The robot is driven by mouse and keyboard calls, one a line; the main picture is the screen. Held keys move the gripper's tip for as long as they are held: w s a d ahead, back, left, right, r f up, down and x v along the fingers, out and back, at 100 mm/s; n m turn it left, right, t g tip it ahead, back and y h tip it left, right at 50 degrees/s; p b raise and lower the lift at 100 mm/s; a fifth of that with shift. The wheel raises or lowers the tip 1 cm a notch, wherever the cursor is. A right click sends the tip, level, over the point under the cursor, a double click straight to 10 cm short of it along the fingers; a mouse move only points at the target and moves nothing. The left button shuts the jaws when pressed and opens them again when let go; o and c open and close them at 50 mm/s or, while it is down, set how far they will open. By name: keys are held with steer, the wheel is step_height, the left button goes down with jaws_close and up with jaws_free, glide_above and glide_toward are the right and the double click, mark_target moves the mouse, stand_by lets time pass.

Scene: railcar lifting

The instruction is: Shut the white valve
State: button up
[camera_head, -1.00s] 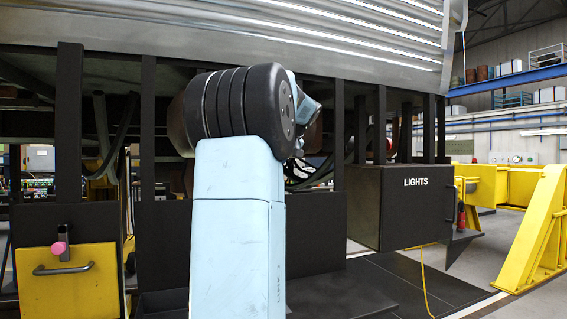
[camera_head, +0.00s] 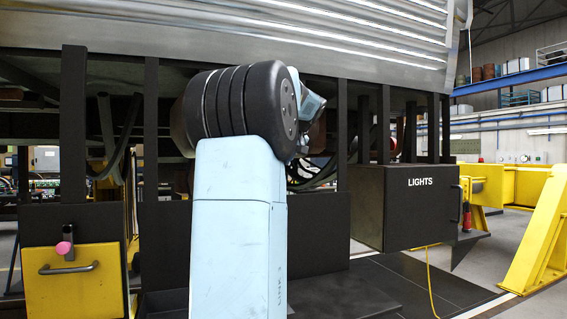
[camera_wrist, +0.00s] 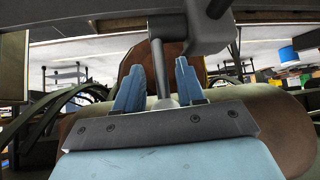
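In the wrist view, my gripper (camera_wrist: 161,65) has two blue fingers standing apart, pointing up the picture. A pale grey rod (camera_wrist: 161,75) runs between them, with a gap seeming to show on each side. Whether a finger touches the rod is unclear. In the head view my arm hides the gripper, and I make out no white valve there.
A dark box marked LIGHTS (camera_head: 405,212) hangs under the railcar (camera_head: 330,45) at right. Dark posts line the railcar's side. A yellow stand (camera_head: 540,240) is far right.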

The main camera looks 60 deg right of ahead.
steer(key=v, duration=1.2)
